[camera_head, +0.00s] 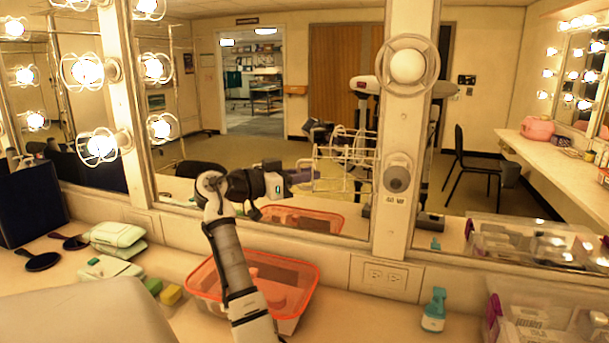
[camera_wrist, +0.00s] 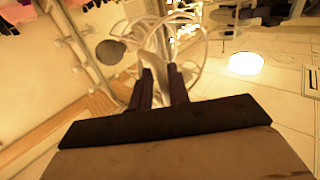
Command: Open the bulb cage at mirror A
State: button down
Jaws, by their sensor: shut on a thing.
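The bulb cage (camera_head: 345,150) is a pale wire frame at the lower socket (camera_head: 397,178) of the white post. It stands out to the left of the socket, away from the socket's dark grey round face. My gripper (camera_head: 303,175) is at the cage's left end. In the wrist view, my gripper's dark fingers (camera_wrist: 160,72) are shut on the wire of the cage (camera_wrist: 188,50), which spreads beyond the fingertips. The exact gripped wire is hard to make out. The mirror (camera_head: 270,130) is behind my arm.
An unlit bulb (camera_head: 408,66) in a round cage sits higher on the post. Lit caged bulbs (camera_head: 88,70) line the left post.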

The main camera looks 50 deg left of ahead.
jog(key=c, duration=1.5)
grip_release()
jog(key=shift+c, duration=0.2)
jog(key=b+v, duration=0.3)
jog(key=v, duration=1)
jog(key=shift+s+b, duration=0.35)
jog(key=shift+s, duration=0.05)
